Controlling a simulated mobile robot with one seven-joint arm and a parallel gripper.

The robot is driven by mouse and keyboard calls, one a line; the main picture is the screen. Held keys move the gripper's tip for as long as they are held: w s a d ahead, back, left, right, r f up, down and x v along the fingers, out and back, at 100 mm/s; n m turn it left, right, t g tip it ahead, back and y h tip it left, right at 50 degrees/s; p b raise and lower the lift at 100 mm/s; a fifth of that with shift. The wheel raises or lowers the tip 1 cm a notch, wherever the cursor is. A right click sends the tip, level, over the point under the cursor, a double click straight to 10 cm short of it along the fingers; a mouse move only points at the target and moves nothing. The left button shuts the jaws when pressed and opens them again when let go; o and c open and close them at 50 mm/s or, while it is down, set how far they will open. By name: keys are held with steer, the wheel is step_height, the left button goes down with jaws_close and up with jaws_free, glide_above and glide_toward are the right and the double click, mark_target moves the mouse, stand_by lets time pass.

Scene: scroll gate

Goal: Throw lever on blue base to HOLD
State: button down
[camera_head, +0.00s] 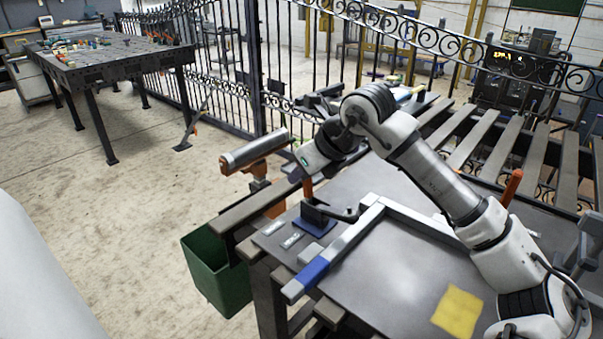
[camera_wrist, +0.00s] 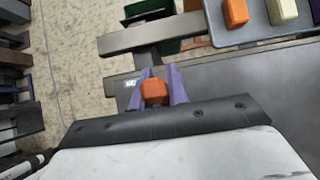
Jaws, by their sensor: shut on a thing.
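The blue base (camera_head: 315,226) sits on the bench near its left edge in the head view, with dark metal parts on top. The lever's orange grip (camera_head: 308,188) stands roughly upright above it. My gripper (camera_wrist: 161,88) is shut on the orange grip (camera_wrist: 154,91), which shows between its two purple fingers in the wrist view. In the head view my gripper comes down over the grip from above, and its fingers are mostly hidden. Two small pale plates (camera_head: 291,240) lie left of the base; I cannot read any HOLD marking.
A metal square with a blue end (camera_head: 312,270) lies just in front of the base. A green bin (camera_head: 215,265) hangs at the bench's left edge. A yellow cloth (camera_head: 458,312) lies at the front right. In the wrist view, a grey tray (camera_wrist: 262,33) holds coloured blocks.

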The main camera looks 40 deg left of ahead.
steer(key=c, duration=1.4)
jaws_free()
steer(key=shift+o, duration=0.2)
steer(key=b+v, duration=0.1)
steer(key=v, duration=1.3)
steer(key=shift+c, duration=0.2)
